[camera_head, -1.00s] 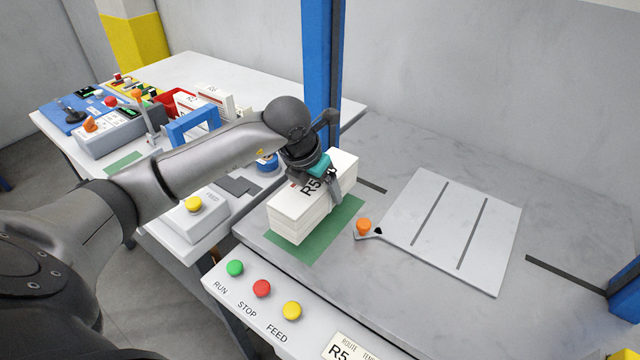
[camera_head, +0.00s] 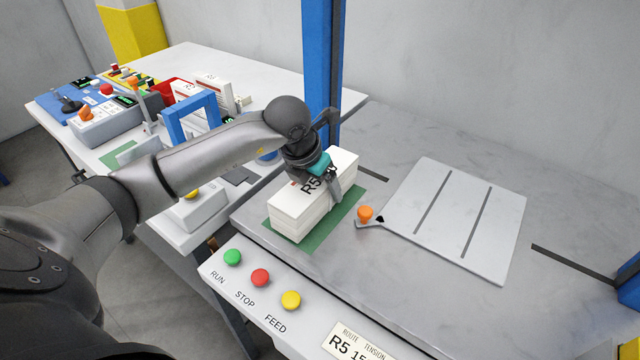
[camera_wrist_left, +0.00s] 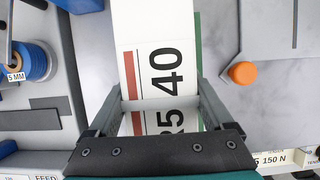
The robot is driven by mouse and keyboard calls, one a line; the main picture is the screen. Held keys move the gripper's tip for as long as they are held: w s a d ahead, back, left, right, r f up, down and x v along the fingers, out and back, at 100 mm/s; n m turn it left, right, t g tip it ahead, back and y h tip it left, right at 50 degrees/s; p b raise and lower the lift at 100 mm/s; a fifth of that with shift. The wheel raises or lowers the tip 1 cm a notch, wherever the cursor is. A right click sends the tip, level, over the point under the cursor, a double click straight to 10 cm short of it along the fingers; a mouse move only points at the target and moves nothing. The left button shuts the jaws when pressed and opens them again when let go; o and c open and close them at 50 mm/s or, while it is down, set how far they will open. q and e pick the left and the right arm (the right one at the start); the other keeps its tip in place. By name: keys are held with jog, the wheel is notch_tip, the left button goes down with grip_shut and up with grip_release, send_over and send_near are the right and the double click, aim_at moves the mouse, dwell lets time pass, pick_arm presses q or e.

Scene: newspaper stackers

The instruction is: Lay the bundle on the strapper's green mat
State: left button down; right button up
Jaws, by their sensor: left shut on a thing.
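The bundle (camera_head: 303,213) is a white stack of papers with a label reading R5 40, which also shows in the left wrist view (camera_wrist_left: 158,60). It is over the strapper's green mat (camera_head: 345,215), with mat showing along its right and front sides. Whether its underside touches the mat is hard to tell. My left gripper (camera_head: 328,188) is shut on the bundle from above, its two fingers on either side in the left wrist view (camera_wrist_left: 160,118). My right gripper is not in view.
A grey plate (camera_head: 450,215) with an orange knob (camera_head: 365,213) lies right of the mat. A panel with green, red and yellow buttons (camera_head: 260,277) runs along the front edge. A blue post (camera_head: 322,70) stands behind. A cluttered white table (camera_head: 215,62) is at the left.

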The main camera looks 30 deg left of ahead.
aim_at(311, 181)
pick_arm(q)
jog(key=shift+w+f+b, duration=0.1)
jog(key=shift+f+b, duration=0.25)
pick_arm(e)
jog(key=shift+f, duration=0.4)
pick_arm(q)
jog(key=shift+c, duration=0.3)
grip_release()
jog(key=shift+o, duration=0.3)
jog(key=shift+s+f, duration=0.2)
jog(key=v, duration=0.3)
jog(key=p+v, duration=0.1)
jog(key=v, duration=0.3)
jog(key=shift+w+r, duration=0.1)
jog(key=shift+r, duration=0.25)
jog(key=p+v, duration=0.1)
jog(key=v, duration=0.6)
jog(key=shift+r, duration=0.1)
jog(key=shift+s+r, duration=0.2)
jog(key=shift+r, duration=0.1)
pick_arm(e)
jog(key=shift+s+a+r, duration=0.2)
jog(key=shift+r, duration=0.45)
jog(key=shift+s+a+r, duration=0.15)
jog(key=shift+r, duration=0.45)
